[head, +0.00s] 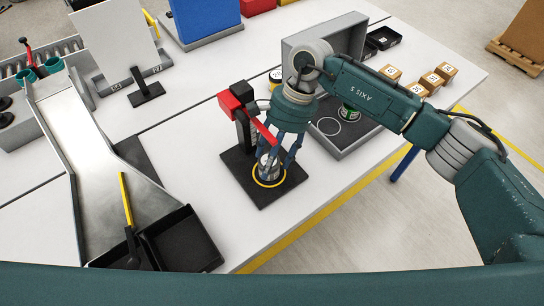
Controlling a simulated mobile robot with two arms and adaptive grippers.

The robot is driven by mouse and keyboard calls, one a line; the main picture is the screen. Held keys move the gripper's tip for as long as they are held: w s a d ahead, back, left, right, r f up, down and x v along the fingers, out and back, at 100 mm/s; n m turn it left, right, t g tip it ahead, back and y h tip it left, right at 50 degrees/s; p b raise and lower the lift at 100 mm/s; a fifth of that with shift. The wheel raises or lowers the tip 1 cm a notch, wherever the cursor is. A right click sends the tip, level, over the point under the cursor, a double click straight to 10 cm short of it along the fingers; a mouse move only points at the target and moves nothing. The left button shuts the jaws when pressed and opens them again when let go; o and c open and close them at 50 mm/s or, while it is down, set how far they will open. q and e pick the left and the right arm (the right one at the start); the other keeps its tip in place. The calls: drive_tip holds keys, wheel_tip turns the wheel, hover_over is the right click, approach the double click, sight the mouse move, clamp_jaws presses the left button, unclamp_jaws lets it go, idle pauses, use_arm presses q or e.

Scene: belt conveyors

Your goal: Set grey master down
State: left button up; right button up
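The grey master (268,168) is a small grey cylinder. It appears upright within the yellow ring on a black base plate (243,172), below a red and black post fixture (237,105). My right gripper (277,163) reaches down from above with its fingers around or beside the cylinder. The fingers partly hide it, and I cannot tell whether they touch it or whether its base rests fully on the plate. My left gripper is not in view.
A grey open box (336,147) with a green can (348,112) stands right of the fixture. Small numbered cartons (431,84) and black trays (384,38) lie at the back right. A metal chute (97,140) and black bins (183,240) are on the left.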

drive_tip(key=shift+r+p, duration=0.45)
drive_tip(key=shift+r, duration=0.15)
drive_tip(key=shift+w+d+r+b, duration=0.15)
drive_tip(key=shift+w+d+b, duration=0.25)
drive_tip(key=shift+b, duration=0.85)
drive_tip(key=w+d+b, duration=0.2)
drive_tip(key=w+d, duration=0.1)
drive_tip(key=w+d+b, duration=0.2)
drive_tip(key=w+d, duration=0.1)
drive_tip(key=d, duration=0.1)
drive_tip(key=shift+w+d, duration=0.15)
drive_tip(key=shift+d, duration=0.1)
drive_tip(key=shift+w+d+r, duration=0.2)
drive_tip(key=shift+w+d, duration=0.3)
drive_tip(key=shift+d, duration=0.1)
